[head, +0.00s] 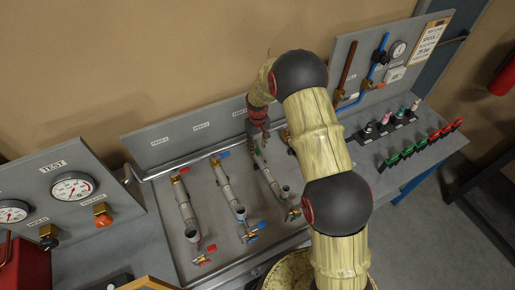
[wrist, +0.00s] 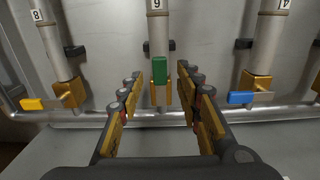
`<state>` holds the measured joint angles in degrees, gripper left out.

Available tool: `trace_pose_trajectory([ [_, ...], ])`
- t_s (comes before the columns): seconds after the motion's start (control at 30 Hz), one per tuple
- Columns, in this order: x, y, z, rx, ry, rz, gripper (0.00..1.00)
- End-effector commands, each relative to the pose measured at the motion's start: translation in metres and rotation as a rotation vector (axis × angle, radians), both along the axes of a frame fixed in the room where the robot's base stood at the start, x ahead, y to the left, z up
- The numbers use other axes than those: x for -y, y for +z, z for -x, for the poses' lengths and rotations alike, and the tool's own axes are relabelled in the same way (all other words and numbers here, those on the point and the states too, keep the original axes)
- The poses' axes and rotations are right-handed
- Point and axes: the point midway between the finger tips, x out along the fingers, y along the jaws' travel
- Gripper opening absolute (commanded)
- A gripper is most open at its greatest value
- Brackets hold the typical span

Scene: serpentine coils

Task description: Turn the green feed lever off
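The green feed lever (wrist: 159,70) is in the middle of the wrist view, on a brass valve at the end of a grey pipe. Its handle appears in line with the pipe. My gripper (wrist: 161,108) is open, with one finger to each side of the lever in the picture. The gap between the fingers looks empty; I cannot tell whether the lever is within their depth. In the head view my gripper (head: 258,137) points down at the far side of the pipe panel, and the lever there is largely hidden.
In the wrist view a yellow lever (wrist: 34,104) is at left and a blue lever (wrist: 241,97) at right, both across their pipes. In the head view a gauge panel (head: 66,205) stands at left. Bottles (head: 385,118) and red and green clips (head: 420,145) are at right.

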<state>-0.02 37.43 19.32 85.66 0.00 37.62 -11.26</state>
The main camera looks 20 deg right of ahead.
Motion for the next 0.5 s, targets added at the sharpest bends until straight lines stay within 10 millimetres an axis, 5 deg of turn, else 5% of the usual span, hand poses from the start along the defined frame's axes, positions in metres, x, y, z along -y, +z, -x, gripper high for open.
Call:
trace_pose_trajectory([
  [0.2, 0.000, -0.022, 0.000, 0.000, -0.001, 0.000, 0.35],
  [0.5, 0.000, -0.026, 0.000, 0.001, -0.001, 0.000, 0.35],
])
